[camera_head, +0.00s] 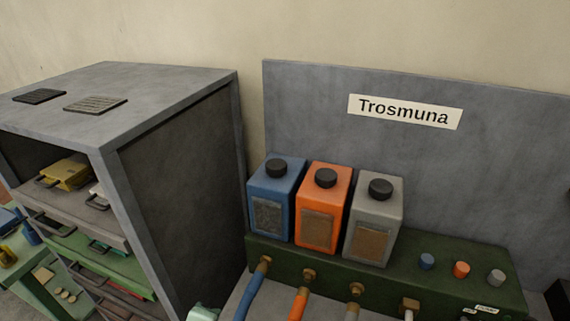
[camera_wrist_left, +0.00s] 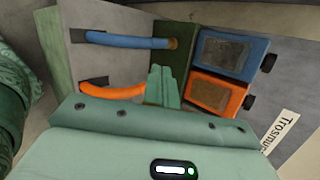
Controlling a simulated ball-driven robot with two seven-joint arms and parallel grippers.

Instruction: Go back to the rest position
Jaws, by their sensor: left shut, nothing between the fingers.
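My left gripper (camera_wrist_left: 163,84) shows in the left wrist view with its pale green fingers together and nothing between them. It is in front of the hoses and the dark green base of the machine, and I cannot tell if it touches anything. In the head view a small pale green piece at the bottom edge, left of the blue hose, seems to be part of my left arm or gripper. My right gripper is in neither view.
Blue (camera_head: 273,203), orange (camera_head: 322,190) and grey (camera_head: 374,222) containers stand on the green base (camera_head: 440,285) below a "Trosmuna" sign (camera_head: 404,111). A blue hose (camera_wrist_left: 128,41) and an orange hose (camera_wrist_left: 115,92) run from it. A grey cabinet (camera_head: 180,180) with trays stands left.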

